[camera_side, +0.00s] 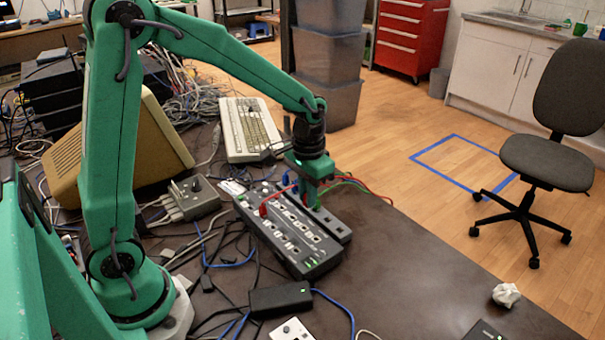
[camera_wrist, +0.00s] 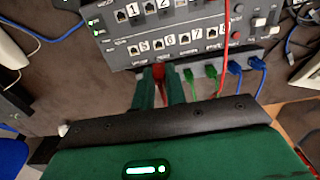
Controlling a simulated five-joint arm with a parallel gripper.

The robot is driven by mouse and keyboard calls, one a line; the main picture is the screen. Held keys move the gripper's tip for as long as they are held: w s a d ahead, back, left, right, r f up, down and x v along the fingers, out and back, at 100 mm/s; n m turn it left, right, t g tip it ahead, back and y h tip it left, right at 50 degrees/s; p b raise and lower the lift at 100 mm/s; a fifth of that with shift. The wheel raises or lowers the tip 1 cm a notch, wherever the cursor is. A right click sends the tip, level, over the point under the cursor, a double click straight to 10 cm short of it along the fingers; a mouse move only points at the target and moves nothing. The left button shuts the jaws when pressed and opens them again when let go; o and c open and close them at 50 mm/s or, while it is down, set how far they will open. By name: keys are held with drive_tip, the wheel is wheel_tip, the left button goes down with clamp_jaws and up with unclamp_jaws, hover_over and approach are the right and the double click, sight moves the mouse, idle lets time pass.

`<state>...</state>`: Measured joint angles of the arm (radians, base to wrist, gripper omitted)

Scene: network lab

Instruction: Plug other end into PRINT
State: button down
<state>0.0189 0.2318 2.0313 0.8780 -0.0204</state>
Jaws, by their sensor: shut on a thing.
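My gripper (camera_wrist: 159,88) is shut on a red plug (camera_wrist: 159,73), seen between its green fingers in the wrist view. The fingertips are at the low port strip (camera_wrist: 200,75) along the patch panel's edge. The hidden plug tip keeps me from telling whether it is in a port. The dark patch panel (camera_side: 298,257) has numbered ports; its small labels, PRINT among them, are not legible. In the side view, my gripper (camera_side: 311,197) points down over the strip, and a red plug (camera_side: 263,210) sits in the panel's left part.
Green plugs (camera_wrist: 211,72) and blue plugs (camera_wrist: 235,67) stand in the same strip, right of my fingers in the wrist view. A red cable (camera_wrist: 227,25) crosses the panel. A keyboard (camera_side: 250,130), a grey adapter box (camera_side: 190,200) and loose cables lie around. The table's front right is mostly clear.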

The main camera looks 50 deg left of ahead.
sight(304, 203)
drive_tip(key=shift+s+r, duration=0.15)
drive_tip(key=shift+s, duration=0.3)
drive_tip(key=shift+f, duration=2.35)
drive_tip(key=c, duration=2)
unclamp_jaws()
clamp_jaws()
drive_tip(key=shift+f, duration=0.95)
